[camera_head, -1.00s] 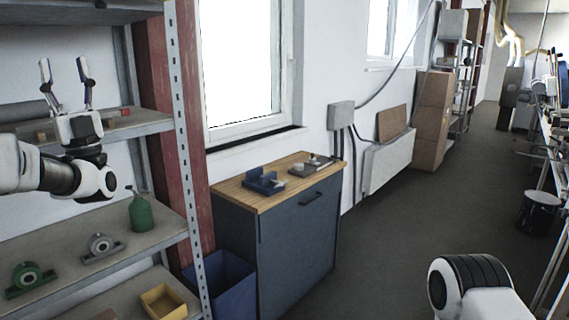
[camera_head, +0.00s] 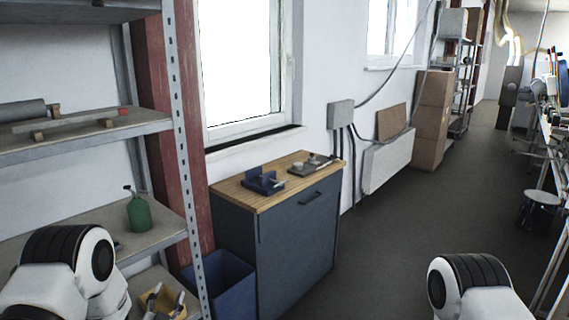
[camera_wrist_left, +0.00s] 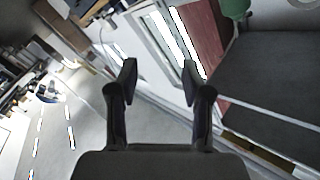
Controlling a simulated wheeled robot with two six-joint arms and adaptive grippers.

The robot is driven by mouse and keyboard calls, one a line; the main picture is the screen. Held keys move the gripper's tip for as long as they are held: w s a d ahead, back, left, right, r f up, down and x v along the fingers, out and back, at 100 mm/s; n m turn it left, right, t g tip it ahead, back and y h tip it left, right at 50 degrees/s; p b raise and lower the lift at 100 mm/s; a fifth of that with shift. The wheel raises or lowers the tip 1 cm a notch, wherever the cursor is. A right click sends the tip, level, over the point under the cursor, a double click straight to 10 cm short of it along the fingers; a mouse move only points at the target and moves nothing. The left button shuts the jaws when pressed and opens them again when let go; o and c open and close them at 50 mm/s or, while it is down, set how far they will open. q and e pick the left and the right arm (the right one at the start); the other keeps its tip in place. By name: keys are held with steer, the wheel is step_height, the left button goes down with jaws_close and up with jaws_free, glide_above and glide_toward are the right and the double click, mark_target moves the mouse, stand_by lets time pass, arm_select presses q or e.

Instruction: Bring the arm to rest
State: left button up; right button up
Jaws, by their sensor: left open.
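My left arm (camera_head: 70,270) is folded low at the left of the head view, in front of the lower shelves. My left gripper (camera_head: 168,292) is at the bottom of that view, its fingers apart and overlapping the yellow bin in the picture. In the left wrist view, the gripper (camera_wrist_left: 158,78) is open with nothing between its fingers. My right arm's white and black link (camera_head: 470,285) shows at the lower right; its gripper is out of view.
A grey shelf rack (camera_head: 180,130) at left holds a green oil can (camera_head: 140,212), a yellow bin (camera_head: 163,300) and a long bar (camera_head: 65,125). A blue bin (camera_head: 226,285) and a wood-topped cabinet (camera_head: 275,240) stand beside it.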

arm_select(q)
steer(key=s+d+f+n+g, duration=0.25)
steer(key=s+f+g, duration=0.65)
steer(key=s+f, duration=0.85)
steer(key=s+f+n+g, duration=0.2)
steer(key=s+g, duration=0.2)
steer(key=s, duration=0.7)
steer(key=s+d+f+n+g, duration=0.1)
steer(key=s+g, duration=0.4)
steer(key=s, duration=0.7)
steer(key=shift+f+n+g+h, duration=0.3)
steer(key=shift+f+n+h, duration=0.1)
steer(key=shift+f+n, duration=0.15)
